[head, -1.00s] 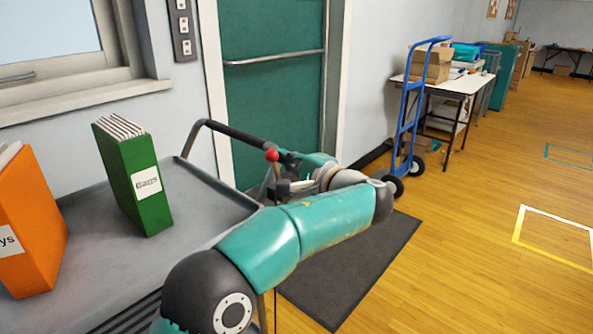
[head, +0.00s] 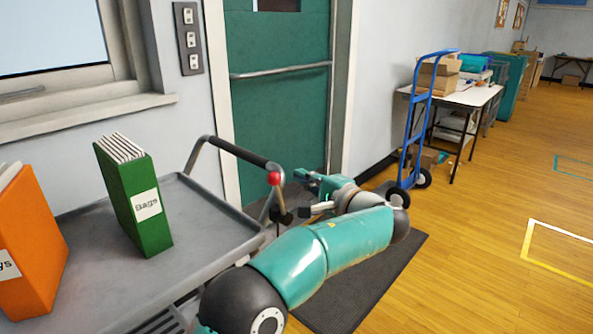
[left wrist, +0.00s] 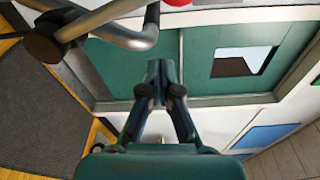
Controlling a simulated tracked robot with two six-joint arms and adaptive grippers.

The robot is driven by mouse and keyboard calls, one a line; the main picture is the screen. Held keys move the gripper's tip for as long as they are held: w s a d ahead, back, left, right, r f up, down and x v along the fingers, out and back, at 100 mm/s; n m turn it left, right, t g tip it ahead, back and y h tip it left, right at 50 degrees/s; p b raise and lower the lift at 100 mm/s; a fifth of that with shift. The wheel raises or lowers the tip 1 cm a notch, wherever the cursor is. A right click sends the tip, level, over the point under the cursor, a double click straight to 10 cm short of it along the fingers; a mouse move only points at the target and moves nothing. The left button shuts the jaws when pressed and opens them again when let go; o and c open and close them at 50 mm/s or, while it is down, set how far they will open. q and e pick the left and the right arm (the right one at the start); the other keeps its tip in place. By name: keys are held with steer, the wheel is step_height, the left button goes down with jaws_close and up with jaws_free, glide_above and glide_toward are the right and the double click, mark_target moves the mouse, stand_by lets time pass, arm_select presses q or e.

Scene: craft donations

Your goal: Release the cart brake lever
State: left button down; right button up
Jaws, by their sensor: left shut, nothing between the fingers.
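The brake lever is a thin stem with a red knob (head: 274,178), rising from a dark pivot by the handle end of the grey cart (head: 205,215). It stands nearly upright, leaning slightly. In the left wrist view its red knob (left wrist: 178,2) is cut off by the top edge, and its stem runs to the dark pivot at upper left. My left gripper (head: 308,178) is just right of the lever, apart from it, partly hidden by its own arm. The left wrist view shows its fingers (left wrist: 160,70) shut and empty. My right gripper is not in view.
A green binder (head: 135,195) and an orange binder (head: 25,245) stand on the cart. The black cart handle (head: 238,152) rises beside the lever. A teal door (head: 278,110) is behind. A blue hand truck (head: 412,125) stands right; open wooden floor lies beyond the dark mat (head: 385,280).

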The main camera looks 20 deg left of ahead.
arm_select(q)
steer(key=v, duration=0.9)
steer(key=shift+s, duration=0.3)
steer(key=shift+r, duration=0.1)
